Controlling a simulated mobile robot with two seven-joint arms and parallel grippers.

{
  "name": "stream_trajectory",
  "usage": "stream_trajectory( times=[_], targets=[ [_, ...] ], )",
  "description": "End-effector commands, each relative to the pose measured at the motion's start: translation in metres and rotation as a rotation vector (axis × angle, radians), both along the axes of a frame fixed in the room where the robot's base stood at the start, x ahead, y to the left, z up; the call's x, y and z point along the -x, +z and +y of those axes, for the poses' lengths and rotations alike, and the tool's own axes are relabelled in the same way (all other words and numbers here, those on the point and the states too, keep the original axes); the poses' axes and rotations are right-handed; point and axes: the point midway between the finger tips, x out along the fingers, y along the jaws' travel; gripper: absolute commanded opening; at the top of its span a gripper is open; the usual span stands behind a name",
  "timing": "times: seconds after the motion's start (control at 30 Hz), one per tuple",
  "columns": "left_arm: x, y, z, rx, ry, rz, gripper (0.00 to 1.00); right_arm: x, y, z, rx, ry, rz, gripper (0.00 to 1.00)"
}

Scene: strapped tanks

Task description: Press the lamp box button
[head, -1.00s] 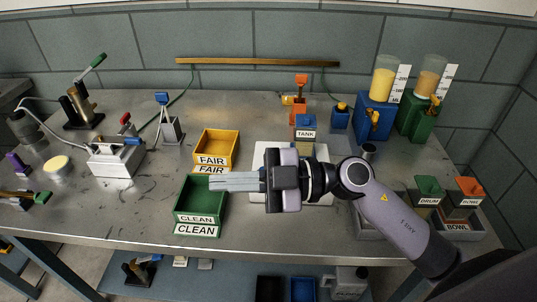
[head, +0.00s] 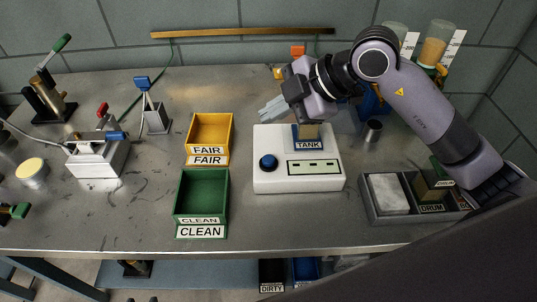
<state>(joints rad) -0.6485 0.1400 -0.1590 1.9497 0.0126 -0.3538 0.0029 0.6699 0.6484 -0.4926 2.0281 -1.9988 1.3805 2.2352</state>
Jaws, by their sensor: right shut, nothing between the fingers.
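The white box (head: 262,184), which I take for the lamp box, sits on the metal bench right of centre. My left gripper is not in view.
A yellow FAIR bin (head: 231,135) and a green CLEAN bin (head: 228,185) stand left of the box. A grey tray (head: 374,216) with a DRUM block is at right, near my right arm. Bench in front of the box is clear.

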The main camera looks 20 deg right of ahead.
Motion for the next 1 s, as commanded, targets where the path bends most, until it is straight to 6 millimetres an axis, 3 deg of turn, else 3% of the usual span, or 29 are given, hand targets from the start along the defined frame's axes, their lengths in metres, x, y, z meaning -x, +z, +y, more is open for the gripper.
stream_trajectory(
  times=[0.37, 0.83, 1.0],
  targets=[
    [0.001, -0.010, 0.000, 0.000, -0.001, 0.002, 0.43, 0.000, -0.011, 0.000, -0.002, 0.002, 0.001, 0.00],
    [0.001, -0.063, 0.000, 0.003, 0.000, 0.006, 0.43, 0.000, -0.065, 0.000, -0.003, 0.003, -0.001, 0.00],
    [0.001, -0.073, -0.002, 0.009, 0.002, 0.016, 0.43, 0.000, -0.083, 0.000, -0.001, 0.002, 0.002, 0.00]
  ],
)
